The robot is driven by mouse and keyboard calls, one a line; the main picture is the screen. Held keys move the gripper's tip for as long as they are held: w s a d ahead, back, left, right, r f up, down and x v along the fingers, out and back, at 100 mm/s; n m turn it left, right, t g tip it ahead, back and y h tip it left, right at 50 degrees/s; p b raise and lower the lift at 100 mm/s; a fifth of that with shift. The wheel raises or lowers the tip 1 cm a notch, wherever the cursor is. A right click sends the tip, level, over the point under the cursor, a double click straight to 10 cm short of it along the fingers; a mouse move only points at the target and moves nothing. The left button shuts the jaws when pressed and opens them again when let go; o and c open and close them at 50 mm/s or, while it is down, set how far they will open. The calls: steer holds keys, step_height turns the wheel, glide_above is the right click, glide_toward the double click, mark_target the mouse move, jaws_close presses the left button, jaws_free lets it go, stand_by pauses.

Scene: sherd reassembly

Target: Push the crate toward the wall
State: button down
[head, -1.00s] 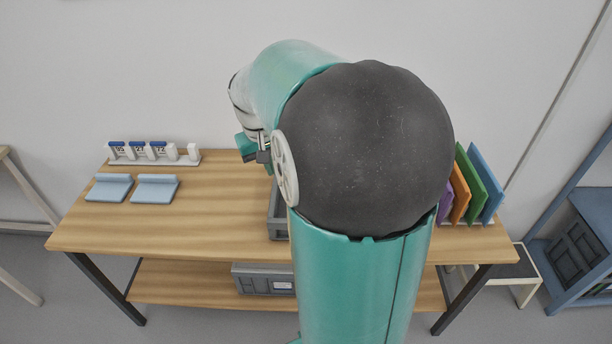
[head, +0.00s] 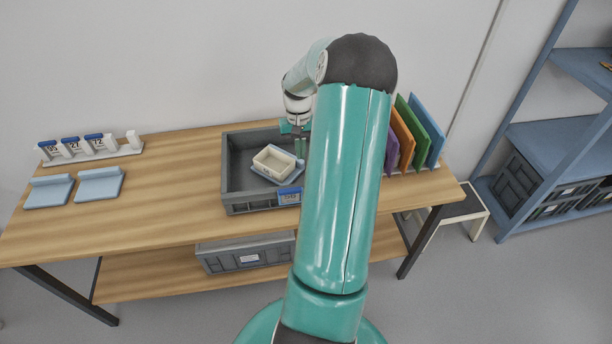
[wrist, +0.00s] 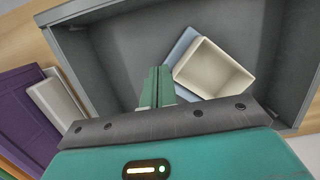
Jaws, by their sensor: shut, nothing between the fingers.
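The grey crate (head: 238,180) stands on the wooden table, with its back side close to the wall. It holds a small cream box (head: 273,162) on a light blue piece. My gripper (head: 300,146) is over the right part of the crate, partly hidden by my arm. In the wrist view the shut, empty green fingers (wrist: 156,88) point into the crate (wrist: 110,50), beside the cream box (wrist: 214,68). I cannot tell whether the fingertips touch the crate. The white wall (head: 200,60) rises behind the table. My arm hides the crate's right end.
Coloured upright panels (head: 410,132) stand in a rack right of the crate. The tabletop between is clear. Another grey crate (head: 245,256) sits on the lower shelf.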

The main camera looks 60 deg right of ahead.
steer(key=s+a, duration=0.6)
steer(key=a, duration=0.1)
steer(key=shift+s, duration=0.15)
steer(key=shift+f, duration=0.85)
steer(key=shift+a, duration=0.1)
